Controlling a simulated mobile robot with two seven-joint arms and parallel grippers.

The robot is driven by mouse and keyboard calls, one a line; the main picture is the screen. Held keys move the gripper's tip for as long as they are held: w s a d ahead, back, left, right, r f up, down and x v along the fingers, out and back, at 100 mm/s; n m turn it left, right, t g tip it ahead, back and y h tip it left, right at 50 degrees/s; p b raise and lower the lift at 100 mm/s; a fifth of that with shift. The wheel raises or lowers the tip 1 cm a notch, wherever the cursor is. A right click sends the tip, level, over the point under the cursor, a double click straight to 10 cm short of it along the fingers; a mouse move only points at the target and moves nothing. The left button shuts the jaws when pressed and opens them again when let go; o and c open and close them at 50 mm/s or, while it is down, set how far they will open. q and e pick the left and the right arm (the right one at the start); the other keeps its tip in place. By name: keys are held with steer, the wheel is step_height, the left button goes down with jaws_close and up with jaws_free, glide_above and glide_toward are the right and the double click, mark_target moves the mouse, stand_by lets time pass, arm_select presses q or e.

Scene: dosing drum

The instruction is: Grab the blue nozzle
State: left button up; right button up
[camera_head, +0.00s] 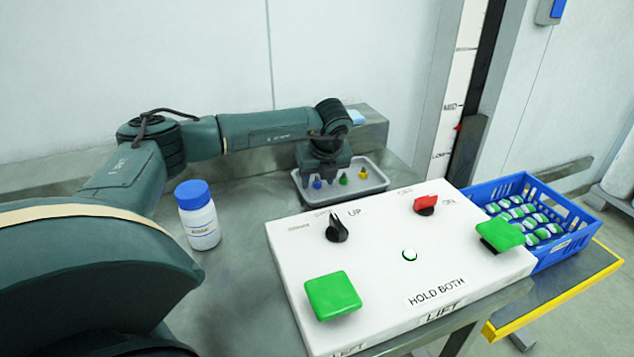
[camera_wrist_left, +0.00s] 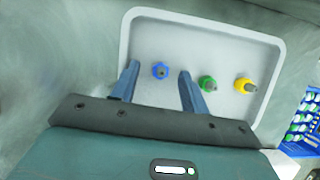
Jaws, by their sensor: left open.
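The blue nozzle (camera_head: 317,184) stands in a light grey tray (camera_head: 371,184) on the metal table. In the left wrist view the blue nozzle (camera_wrist_left: 160,71) shows between and just beyond the fingertips of my left gripper (camera_wrist_left: 158,72), which is open and empty. A green nozzle (camera_wrist_left: 207,83) and a yellow nozzle (camera_wrist_left: 242,86) stand to its right in the same tray. In the head view my left gripper (camera_head: 322,176) is over the left part of the tray, its fingers mostly hidden. My right gripper is not in view.
A white control box (camera_head: 380,270) with green buttons and knobs fills the front right of the table. A white bottle with a blue lid (camera_head: 198,215) stands at the left. A blue crate (camera_head: 560,245) of green and white items is at the right.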

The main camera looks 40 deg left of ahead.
arm_select(q)
jaws_close()
stand_by(0.5)
steer(key=shift+r, duration=0.1)
